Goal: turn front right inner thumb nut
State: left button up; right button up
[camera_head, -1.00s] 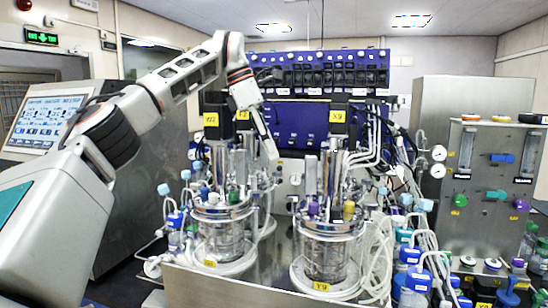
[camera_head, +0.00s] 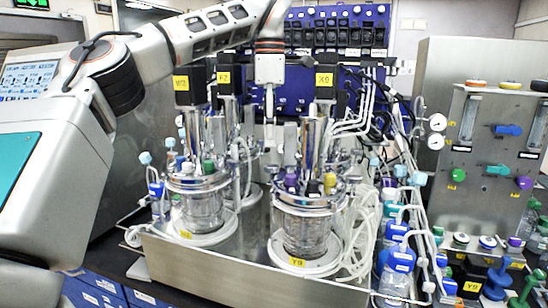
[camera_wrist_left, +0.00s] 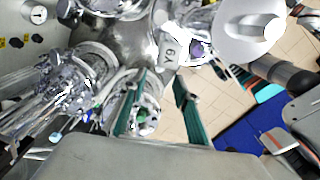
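The front right vessel (camera_head: 305,232) is a glass bioreactor with a metal head plate, tagged Y9. Purple (camera_head: 291,180) and yellow (camera_head: 330,181) caps stand on its lid. I cannot single out the inner thumb nut among the small lid fittings. My left gripper (camera_head: 269,112) hangs above and behind the vessels in the head view, apart from the lid. In the left wrist view its two teal fingers (camera_wrist_left: 160,100) are spread with nothing held. A green fitting (camera_wrist_left: 143,117) shows between and beyond them. My right gripper is in neither view.
A second front vessel (camera_head: 200,208) with a green cap stands to the left. Tall motors tagged X9 (camera_head: 325,80) and W2 (camera_head: 181,84) rise close to the gripper. Tubing (camera_head: 375,235) and blue-capped bottles (camera_head: 397,262) crowd the right. A steel valve panel (camera_head: 490,165) stands farther right.

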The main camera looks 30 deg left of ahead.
aim_at(269, 166)
pick_arm(q)
notch_tip(269, 166, down, 7)
grip_shut()
dwell(0.4)
